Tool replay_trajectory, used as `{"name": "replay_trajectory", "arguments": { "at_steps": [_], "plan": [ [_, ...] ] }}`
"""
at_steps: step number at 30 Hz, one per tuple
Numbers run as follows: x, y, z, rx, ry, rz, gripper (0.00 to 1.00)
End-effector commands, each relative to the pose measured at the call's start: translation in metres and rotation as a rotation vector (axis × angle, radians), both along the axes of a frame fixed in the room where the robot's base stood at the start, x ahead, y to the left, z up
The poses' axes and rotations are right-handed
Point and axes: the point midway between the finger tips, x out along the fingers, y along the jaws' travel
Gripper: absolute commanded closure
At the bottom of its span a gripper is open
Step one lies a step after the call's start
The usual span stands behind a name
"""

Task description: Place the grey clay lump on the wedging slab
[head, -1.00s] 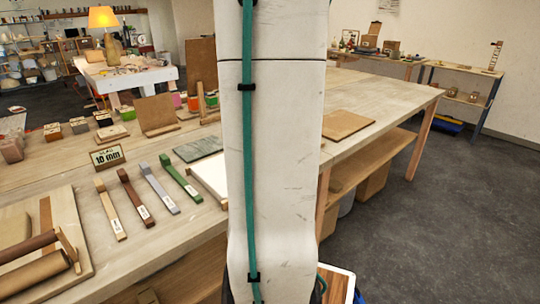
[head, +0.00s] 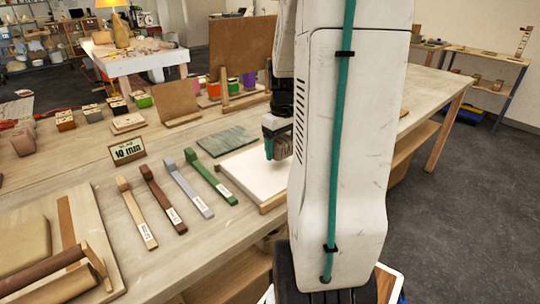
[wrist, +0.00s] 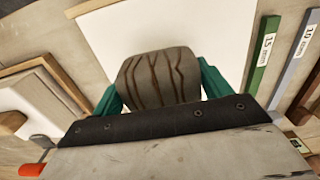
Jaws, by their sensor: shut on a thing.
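The grey clay lump (wrist: 158,78), with dark wavy grooves, sits between the two teal fingers of my gripper (wrist: 160,90). The gripper is shut on it. In the head view my gripper (head: 276,142) hangs over the far right part of a white slab in a wooden frame, which I take for the wedging slab (head: 245,172). The lump (head: 283,146) shows there partly, beside a teal finger. In the wrist view the white slab (wrist: 215,35) lies behind and below the lump. I cannot tell whether the lump touches it. My arm hides the slab's right end.
Left of the slab lie green (head: 210,181), grey (head: 188,183), brown (head: 163,199) and tan (head: 134,213) thickness strips. A grey-green slab (head: 227,141) lies behind them. A rolling pin (head: 45,278) is at front left. An upright brown board (head: 241,52) stands behind the gripper.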

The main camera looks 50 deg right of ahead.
Motion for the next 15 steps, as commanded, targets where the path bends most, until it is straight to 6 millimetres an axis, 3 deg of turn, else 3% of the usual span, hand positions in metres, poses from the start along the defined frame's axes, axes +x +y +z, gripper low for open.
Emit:
{"name": "replay_trajectory", "arguments": {
  "at_steps": [3,6,11,15],
  "plan": [
    [0.021,0.008,-0.002,-0.001,-0.001,0.006,0.63],
    [0.030,0.011,-0.002,-0.001,-0.001,0.004,0.63],
    [0.033,0.013,-0.008,0.000,-0.001,0.003,0.63],
    [0.033,0.014,-0.027,0.001,0.002,0.004,0.63]
  ]
}}
